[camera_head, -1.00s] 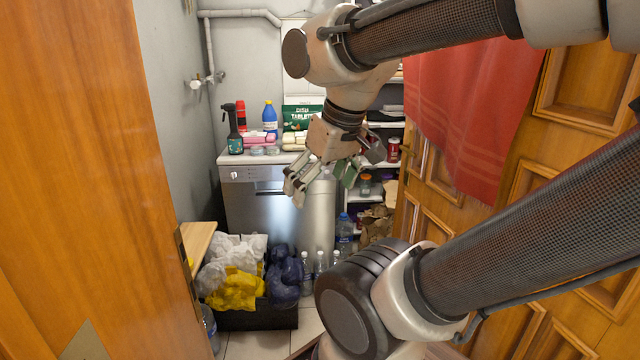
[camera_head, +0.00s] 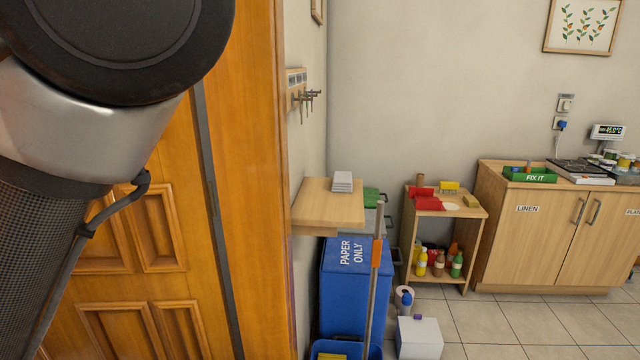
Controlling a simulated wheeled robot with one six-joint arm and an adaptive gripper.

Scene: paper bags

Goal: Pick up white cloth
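Part of my arm fills the left side of the view. My gripper is out of view.
A blue paper bin (camera_head: 350,275) and a mop handle (camera_head: 374,290) stand below the shelf. Red cloths (camera_head: 428,203) lie on the cart. A white box (camera_head: 419,338) is on the floor. A linen cabinet (camera_head: 528,240) stands right; a wooden door (camera_head: 150,250) is left. Tiled floor is clear front right.

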